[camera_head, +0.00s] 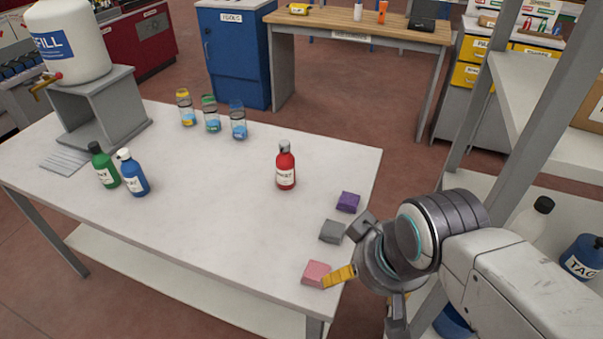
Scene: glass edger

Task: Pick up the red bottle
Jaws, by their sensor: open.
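The red bottle (286,168) stands upright on the white table (225,215), right of its middle. It has a grey cap and a white label. My gripper (372,268) is at the lower right, beside the table's right edge and well apart from the bottle. It is open, with nothing seen between its fingers. Part of it is hidden behind my wrist.
Purple (348,202), grey (332,231) and pink (316,273) blocks lie along the right edge, near my gripper. Green (104,166) and blue (132,174) bottles stand left. Several small jars (212,114) stand behind. A shelf post (512,95) rises at right. Table space around the red bottle is clear.

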